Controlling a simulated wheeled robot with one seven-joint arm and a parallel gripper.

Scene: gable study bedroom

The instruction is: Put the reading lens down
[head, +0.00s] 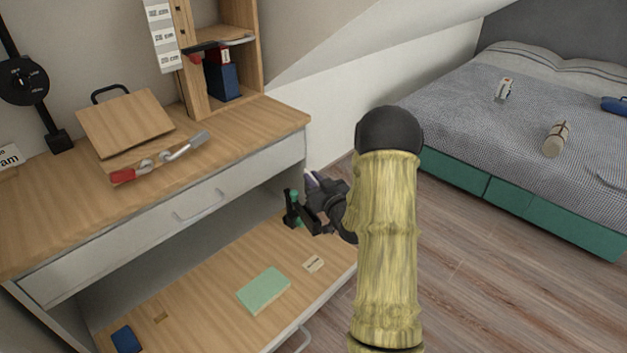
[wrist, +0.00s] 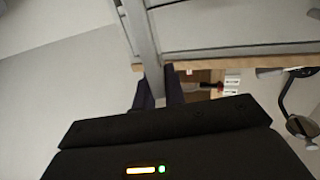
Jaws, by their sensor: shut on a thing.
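My gripper (head: 301,209) is beside the right end of the desk, above the right part of the pulled-out lower drawer. It is shut on a small dark and green thing (head: 295,196) at its fingertips. I take this for the reading lens, but its shape is too small to make out.
The desk top (head: 250,125) holds a wooden board (head: 125,123), a red-handled tool (head: 160,160) and a shelf unit (head: 248,70). The open drawer (head: 215,275) holds a green book (head: 263,291), a small card (head: 314,263) and a blue item (head: 126,339). A bed (head: 540,110) stands right.

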